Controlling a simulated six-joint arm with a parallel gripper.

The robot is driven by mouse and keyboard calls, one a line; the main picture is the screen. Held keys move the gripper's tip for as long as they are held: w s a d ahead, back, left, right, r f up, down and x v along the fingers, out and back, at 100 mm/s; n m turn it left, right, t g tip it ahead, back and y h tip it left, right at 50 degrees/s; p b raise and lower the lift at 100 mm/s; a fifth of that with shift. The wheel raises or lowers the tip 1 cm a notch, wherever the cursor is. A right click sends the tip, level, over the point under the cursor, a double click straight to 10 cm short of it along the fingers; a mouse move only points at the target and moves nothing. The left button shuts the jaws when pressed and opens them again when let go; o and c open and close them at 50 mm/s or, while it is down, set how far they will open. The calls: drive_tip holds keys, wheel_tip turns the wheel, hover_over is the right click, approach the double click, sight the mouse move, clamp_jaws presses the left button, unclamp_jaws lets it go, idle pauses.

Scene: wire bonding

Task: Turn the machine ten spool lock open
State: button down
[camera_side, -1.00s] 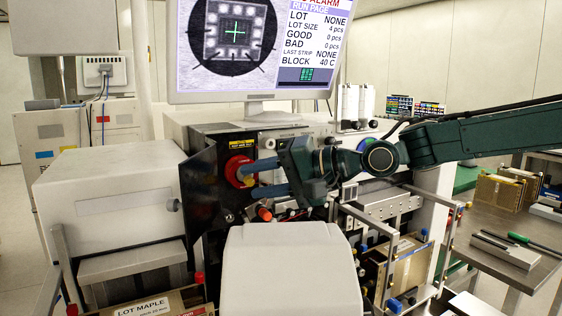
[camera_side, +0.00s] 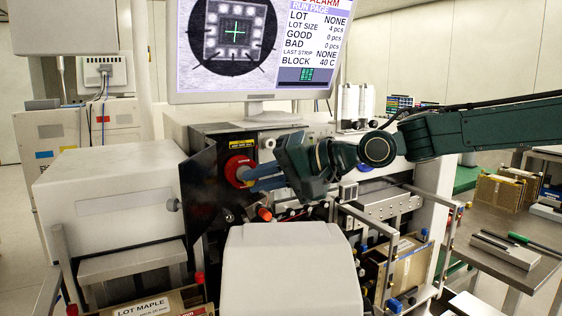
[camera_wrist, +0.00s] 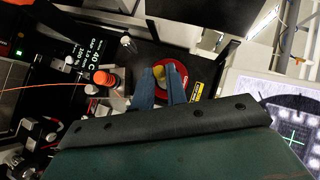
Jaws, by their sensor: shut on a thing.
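The red round spool part (camera_side: 233,166) sits on the dark front panel of the machine, under a yellow label. It also shows in the wrist view (camera_wrist: 180,77), behind my fingers. A small yellowish knob (camera_wrist: 158,71) stands at its middle, between my blue fingertips. My gripper (camera_side: 244,178) reaches in from the right in the side view, with its fingers over the red part's lower right. It is shut on the knob, with one finger on each side in the wrist view (camera_wrist: 160,76). The side view hides the knob behind the fingers.
A dark open cover plate (camera_side: 200,190) stands just left of the red part. An orange-red knob (camera_side: 264,213) sits below my fingers, with a pale machine cover (camera_side: 290,265) in front. The monitor (camera_side: 250,50) hangs above. My arm spans the right side.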

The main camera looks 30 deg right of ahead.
drive_tip(key=shift+a+r+n+g+h, duration=0.15)
drive_tip(key=shift+a+n+g+h, duration=0.1)
drive_tip(key=shift+n+h, duration=0.7)
drive_tip(key=shift+a+r+n+g+h, duration=0.15)
drive_tip(key=shift+n+h, duration=0.35)
drive_tip(key=shift+h, duration=0.9)
drive_tip(key=shift+a+r+n+g+h, duration=0.1)
drive_tip(key=shift+a+n+g+h, duration=0.15)
drive_tip(key=shift+n+h, duration=0.7)
drive_tip(key=shift+h, duration=0.3)
drive_tip(key=c, duration=1.4)
unclamp_jaws()
drive_tip(key=shift+s+d+r, duration=0.1)
drive_tip(key=v, duration=1.3)
drive_tip(key=shift+r, duration=0.3)
drive_tip(key=shift+s, duration=0.1)
